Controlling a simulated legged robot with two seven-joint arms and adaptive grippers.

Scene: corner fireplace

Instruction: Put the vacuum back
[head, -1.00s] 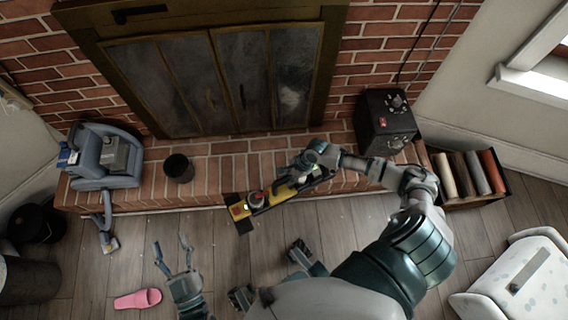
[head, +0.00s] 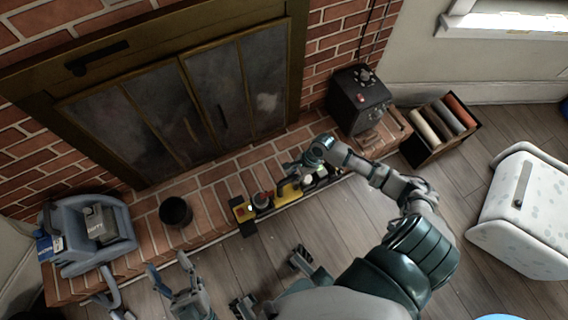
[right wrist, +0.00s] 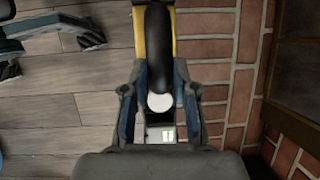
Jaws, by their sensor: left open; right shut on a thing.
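A long yellow and black device (head: 290,190), apparently the vacuum, is at the front edge of the brick hearth. My right gripper (head: 296,172) is shut on it. In the right wrist view its black curved handle and yellow body (right wrist: 167,45) run between my right gripper's fingers (right wrist: 160,105), with a white round part below. Whether it rests on the bricks or is held just above them, I cannot tell. My left gripper (head: 178,278) is open and empty over the floor, in front of the hearth.
A blue-grey machine with a hose (head: 88,235) stands at the hearth's left end, with a dark cup (head: 175,211) beside it. A black box with knobs (head: 358,100) stands right of the device. A crate of rolls (head: 440,130) and white bin (head: 525,210) are farther right.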

